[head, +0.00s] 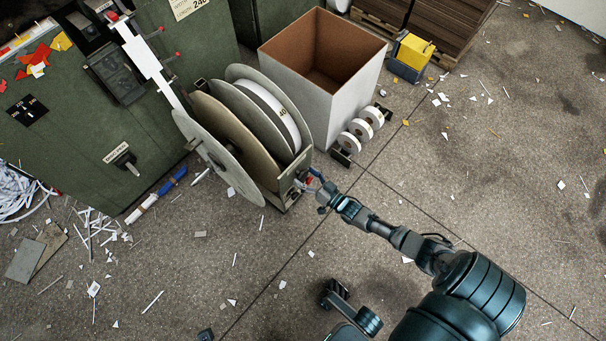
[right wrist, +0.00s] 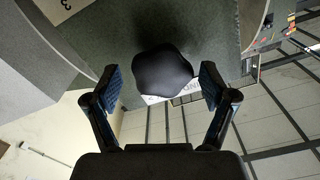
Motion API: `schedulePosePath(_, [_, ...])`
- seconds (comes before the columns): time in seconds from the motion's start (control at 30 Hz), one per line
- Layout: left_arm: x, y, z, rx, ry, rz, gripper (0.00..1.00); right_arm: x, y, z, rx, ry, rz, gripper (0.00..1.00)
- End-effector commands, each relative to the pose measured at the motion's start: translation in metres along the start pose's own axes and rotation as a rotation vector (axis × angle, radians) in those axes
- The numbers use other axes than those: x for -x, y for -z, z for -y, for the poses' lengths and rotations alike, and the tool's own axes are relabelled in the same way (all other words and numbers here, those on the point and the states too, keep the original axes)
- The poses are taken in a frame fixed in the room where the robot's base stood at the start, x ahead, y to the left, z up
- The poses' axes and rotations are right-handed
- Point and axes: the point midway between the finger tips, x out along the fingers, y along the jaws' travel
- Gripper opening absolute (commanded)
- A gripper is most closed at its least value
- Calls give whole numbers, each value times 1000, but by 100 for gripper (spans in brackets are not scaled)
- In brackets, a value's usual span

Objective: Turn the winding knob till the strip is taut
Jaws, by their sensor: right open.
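The winding knob (right wrist: 163,72) is a dark, rounded shape in the right wrist view. It lies between the two fingers of my right gripper (right wrist: 160,88), which are spread with a visible gap on each side. In the head view my right gripper (head: 318,187) is at the lower right end of the reel stand (head: 288,190), where the knob is hard to make out. The white strip (head: 150,62) runs from the green machine down toward the large reel (head: 220,160) and looks fairly straight; its lower end is hidden behind the reel's disc.
A tall open box (head: 332,100) stands right behind the reel. Small white rolls (head: 360,132) lie on a rack beside it. The green machine (head: 90,130) fills the left. A yellow box (head: 412,52) is farther back. The floor at right is clear except for paper scraps.

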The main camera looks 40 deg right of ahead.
Motion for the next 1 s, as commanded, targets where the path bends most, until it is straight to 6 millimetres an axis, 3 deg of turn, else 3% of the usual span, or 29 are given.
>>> schedulePosePath(0.3, [0,-1,0,1,-1,-1,61,71,-2,-2,-1,-2,5,84])
schedulePosePath(0.5, [0,-1,0,1,-1,-1,61,100,-2,-2,0,-2,3,84])
schedulePosePath(1.0, [0,-3,0,1,0,1,61,107,-1,-2,0,-2,2,84])
